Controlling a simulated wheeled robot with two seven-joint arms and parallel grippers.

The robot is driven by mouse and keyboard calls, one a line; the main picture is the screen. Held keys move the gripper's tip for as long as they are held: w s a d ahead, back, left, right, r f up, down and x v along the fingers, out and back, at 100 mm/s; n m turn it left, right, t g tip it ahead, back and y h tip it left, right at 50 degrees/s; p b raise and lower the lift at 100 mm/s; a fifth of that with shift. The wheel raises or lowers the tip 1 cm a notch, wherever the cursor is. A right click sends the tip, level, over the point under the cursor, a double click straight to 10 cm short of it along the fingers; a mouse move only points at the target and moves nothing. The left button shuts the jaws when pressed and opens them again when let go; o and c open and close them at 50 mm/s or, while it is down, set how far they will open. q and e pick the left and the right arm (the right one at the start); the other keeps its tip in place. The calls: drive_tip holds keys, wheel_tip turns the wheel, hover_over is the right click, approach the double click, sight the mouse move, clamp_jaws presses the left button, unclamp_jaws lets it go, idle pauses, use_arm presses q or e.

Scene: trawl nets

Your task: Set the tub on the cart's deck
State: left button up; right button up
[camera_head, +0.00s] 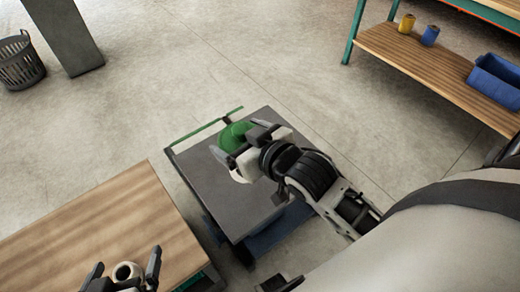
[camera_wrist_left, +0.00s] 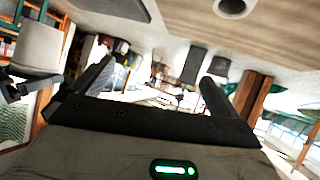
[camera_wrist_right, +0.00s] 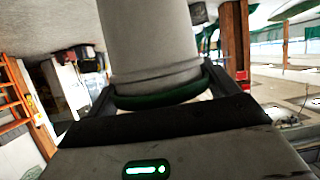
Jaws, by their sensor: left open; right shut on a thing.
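My right gripper (camera_head: 243,140) is shut on a green round thing (camera_head: 235,135), apparently the tub, over the far part of the cart's dark grey deck (camera_head: 205,185). I cannot tell whether it touches the deck. In the right wrist view a dark green rim (camera_wrist_right: 160,97) lies between the fingers. A pale grey cylinder (camera_wrist_right: 150,45) rises behind it; I cannot tell whether it belongs to the tub.
A wooden table (camera_head: 95,225) stands left of the cart. The cart has a green handle bar (camera_head: 200,130). A shelf (camera_head: 430,65) at the upper right bears a yellow spool (camera_head: 407,23), a blue spool (camera_head: 430,35) and a blue bin (camera_head: 496,82). A basket (camera_head: 20,62) stands far left. Floor beyond the cart is clear.

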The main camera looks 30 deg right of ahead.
drive_tip(key=f, duration=0.1)
drive_tip(key=f+y, duration=0.1)
drive_tip(key=f, duration=0.1)
drive_tip(key=shift+w+d+f+n, duration=0.2)
drive_tip(key=shift+n, duration=0.2)
use_arm(q)
drive_tip(key=f+b, duration=0.1)
drive_tip(key=b, duration=0.3)
drive_tip(key=shift+s+f+b, duration=0.2)
drive_tip(key=shift+f+b, duration=0.2)
use_arm(e)
drive_tip(key=w+d+f, duration=0.7)
drive_tip(key=w+f, duration=0.3)
drive_tip(key=f, duration=0.2)
drive_tip(key=shift+w+d+f, duration=0.25)
drive_tip(key=shift+w+d, duration=0.1)
use_arm(q)
drive_tip(key=shift+f, duration=0.1)
use_arm(e)
drive_tip(key=shift+f, duration=0.1)
drive_tip(key=shift+f, duration=0.15)
drive_tip(key=o, duration=1.1)
drive_tip(key=shift+c, duration=0.2)
